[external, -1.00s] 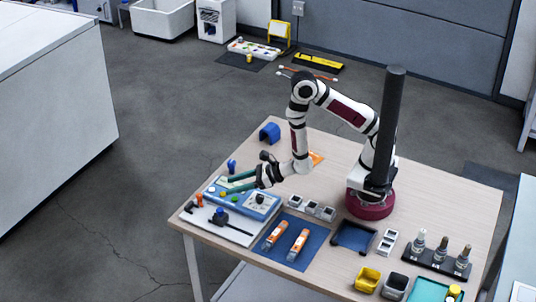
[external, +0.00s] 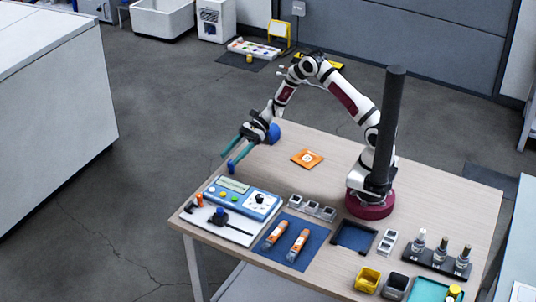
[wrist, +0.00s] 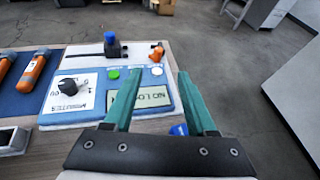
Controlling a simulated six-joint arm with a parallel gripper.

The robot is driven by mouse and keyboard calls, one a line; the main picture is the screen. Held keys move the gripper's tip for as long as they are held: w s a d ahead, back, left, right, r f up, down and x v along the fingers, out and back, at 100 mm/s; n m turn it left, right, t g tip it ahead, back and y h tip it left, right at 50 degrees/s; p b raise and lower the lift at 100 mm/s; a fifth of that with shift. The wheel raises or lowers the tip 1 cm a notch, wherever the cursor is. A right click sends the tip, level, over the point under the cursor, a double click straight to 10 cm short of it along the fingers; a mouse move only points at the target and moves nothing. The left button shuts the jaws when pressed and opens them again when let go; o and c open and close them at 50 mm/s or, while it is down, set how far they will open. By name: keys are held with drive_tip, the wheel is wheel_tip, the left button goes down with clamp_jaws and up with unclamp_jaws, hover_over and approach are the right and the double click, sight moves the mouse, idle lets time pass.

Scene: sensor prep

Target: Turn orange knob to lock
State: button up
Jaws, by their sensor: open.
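A small orange knob (external: 199,199) is at the front left corner of the table, by the blue instrument box (external: 262,207). In the wrist view the orange knob (wrist: 157,53) shows beyond the box, which has a black dial (wrist: 68,86), a green button (wrist: 113,74) and a display (wrist: 152,97) whose partly hidden text begins "NO LO". My gripper (external: 227,163) is open and empty, with its teal fingers apart above the table's left edge, behind the box. In the wrist view my gripper (wrist: 155,74) points across the display towards the orange knob, without touching it.
A blue-topped black slide tool (external: 220,216) lies on a white board in front of the box. Two orange instruments (external: 275,236) lie on a blue mat. An orange square plate (external: 307,159) lies behind, with clear tabletop around it.

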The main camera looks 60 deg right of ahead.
sight(200, 194)
drive_tip(key=x, duration=1)
drive_tip(key=f+x, duration=0.1)
drive_tip(key=x, duration=0.4)
drive_tip(key=shift+s, duration=0.2)
drive_tip(key=shift+d, duration=0.1)
clamp_jaws()
